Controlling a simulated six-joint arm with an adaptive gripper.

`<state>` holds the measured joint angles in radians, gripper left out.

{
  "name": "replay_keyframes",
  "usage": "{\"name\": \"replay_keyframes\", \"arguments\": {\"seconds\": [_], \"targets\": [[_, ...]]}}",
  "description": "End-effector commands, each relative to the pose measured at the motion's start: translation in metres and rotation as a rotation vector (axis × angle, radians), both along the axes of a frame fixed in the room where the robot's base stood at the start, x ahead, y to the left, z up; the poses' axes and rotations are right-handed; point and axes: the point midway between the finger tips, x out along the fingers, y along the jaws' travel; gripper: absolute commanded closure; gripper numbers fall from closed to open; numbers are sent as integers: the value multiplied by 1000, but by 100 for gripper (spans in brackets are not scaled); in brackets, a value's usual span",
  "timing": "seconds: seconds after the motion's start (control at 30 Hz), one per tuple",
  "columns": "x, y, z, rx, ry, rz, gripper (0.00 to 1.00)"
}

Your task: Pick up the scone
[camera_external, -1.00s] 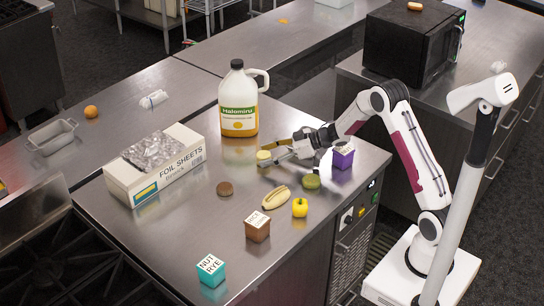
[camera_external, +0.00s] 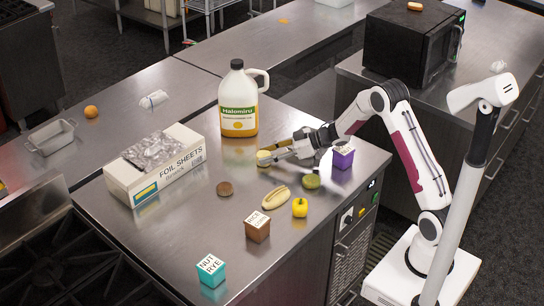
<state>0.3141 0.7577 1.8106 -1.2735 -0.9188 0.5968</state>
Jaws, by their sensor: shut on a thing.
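The scone (camera_external: 263,158) is a small pale yellow round thing on the steel counter, below the large jug. My gripper (camera_external: 270,155) reaches in from the right, low over the counter, with its fingertips at the scone. The fingers are shut on it, and they hide its right side. I cannot tell whether the scone touches the counter or is slightly above it.
Near my gripper are a jug (camera_external: 238,105), a purple box (camera_external: 343,157), a green round thing (camera_external: 312,181) and a hot dog bun (camera_external: 276,197). A foil sheets box (camera_external: 150,185) stands left. A yellow apple (camera_external: 300,208), brown box (camera_external: 257,228) and teal box (camera_external: 211,270) stand in front.

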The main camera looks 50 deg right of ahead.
Motion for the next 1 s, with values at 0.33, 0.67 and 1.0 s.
{"name": "replay_keyframes", "arguments": {"seconds": [0.33, 0.67, 1.0], "targets": [[0, 0, 26, -2, -4, 0, 84], [1, 0, 72, -2, -5, 2, 84], [0, 0, 99, 0, -1, 0, 84]]}}
